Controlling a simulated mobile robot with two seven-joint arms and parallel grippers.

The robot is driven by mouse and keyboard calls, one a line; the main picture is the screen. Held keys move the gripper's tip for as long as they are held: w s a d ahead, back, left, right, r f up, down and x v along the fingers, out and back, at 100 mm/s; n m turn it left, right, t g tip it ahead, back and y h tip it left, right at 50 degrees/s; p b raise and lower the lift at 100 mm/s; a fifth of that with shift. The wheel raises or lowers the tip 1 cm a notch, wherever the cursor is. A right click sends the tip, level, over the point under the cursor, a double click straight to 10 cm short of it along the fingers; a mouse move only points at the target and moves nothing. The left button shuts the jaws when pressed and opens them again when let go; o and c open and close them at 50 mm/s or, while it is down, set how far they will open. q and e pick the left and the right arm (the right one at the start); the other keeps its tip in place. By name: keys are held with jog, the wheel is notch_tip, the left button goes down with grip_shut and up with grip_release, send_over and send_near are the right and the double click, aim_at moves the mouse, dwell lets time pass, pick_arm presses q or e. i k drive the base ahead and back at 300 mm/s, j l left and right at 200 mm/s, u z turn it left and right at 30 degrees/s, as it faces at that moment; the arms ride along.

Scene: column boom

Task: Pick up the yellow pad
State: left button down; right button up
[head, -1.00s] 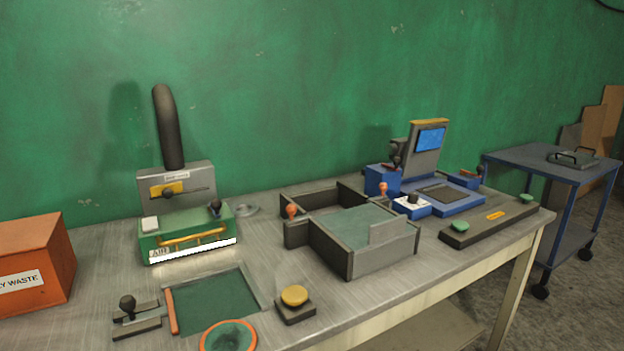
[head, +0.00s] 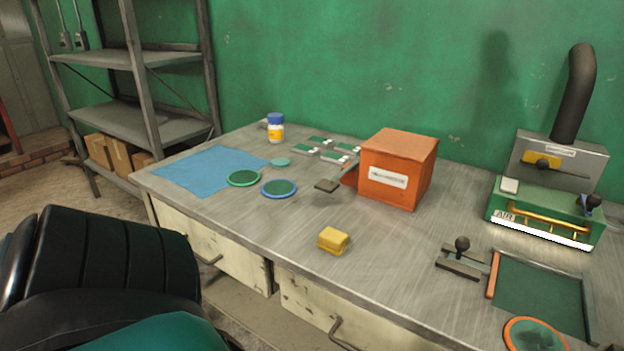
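The yellow pad (head: 333,240) is a small block with a stepped top. It lies on the grey workbench (head: 230,225) near the front edge, in front of the orange box. Nothing touches it and it is in plain sight. Neither of my grippers is in view.
The orange box (head: 397,172) stands behind the pad. A green-rimmed disc (head: 244,178), a blue-rimmed disc (head: 279,188) and a blue mat (head: 205,170) lie to the left. A black clamp (head: 461,262) and a green machine (head: 545,212) are right. A black chair-like shape (head: 95,270) fills the lower left.

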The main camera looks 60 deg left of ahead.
aim_at(334, 242)
jog(key=u, duration=1.65)
